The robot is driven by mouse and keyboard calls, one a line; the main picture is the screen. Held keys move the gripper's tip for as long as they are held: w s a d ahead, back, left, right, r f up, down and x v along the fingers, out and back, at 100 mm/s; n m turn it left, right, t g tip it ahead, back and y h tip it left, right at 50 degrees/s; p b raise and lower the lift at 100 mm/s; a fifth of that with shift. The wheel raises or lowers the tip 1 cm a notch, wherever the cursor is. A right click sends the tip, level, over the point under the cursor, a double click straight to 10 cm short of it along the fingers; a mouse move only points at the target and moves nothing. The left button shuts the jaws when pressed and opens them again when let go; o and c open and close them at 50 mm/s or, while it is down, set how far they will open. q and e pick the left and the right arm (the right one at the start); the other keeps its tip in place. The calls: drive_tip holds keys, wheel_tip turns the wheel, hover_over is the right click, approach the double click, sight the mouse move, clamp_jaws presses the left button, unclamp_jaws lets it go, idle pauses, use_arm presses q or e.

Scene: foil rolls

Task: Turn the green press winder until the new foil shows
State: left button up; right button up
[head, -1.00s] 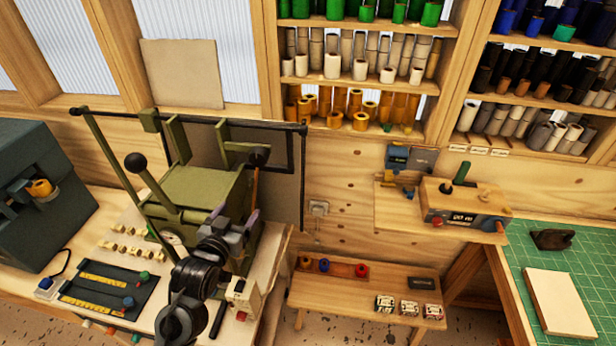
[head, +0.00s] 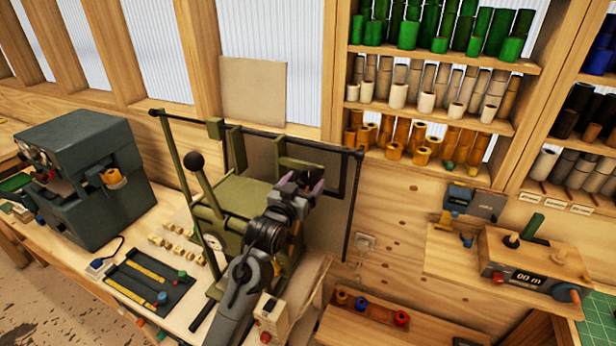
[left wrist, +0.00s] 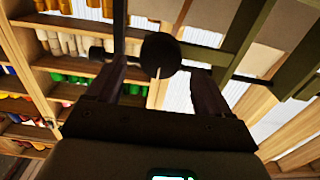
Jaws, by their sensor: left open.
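The olive-green press (head: 240,205) stands on the bench in the head view, with a lever ending in a black ball on its left. My left gripper (head: 303,180) is at the press's upper right, its two purple-grey fingers apart. In the left wrist view a dark round knob (left wrist: 160,55), apparently the press winder, lies between the open fingers near their tips. I cannot tell whether either finger touches it. In the head view my gripper and wrist largely cover the winder. I cannot make out the foil on the press. My right gripper is out of view.
Shelves of green, cream and gold rolls (head: 413,153) stand behind to the right. A grey-blue machine (head: 75,190) stands left on the bench. A black tray (head: 150,285) lies in front of the press. A small wooden device (head: 520,260) sits on a wall shelf at right.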

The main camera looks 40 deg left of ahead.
sight(311, 176)
use_arm(q)
drive_tip(key=shift+x, duration=1.4)
drive_tip(key=c, duration=1)
drive_tip(key=shift+p, duration=0.3)
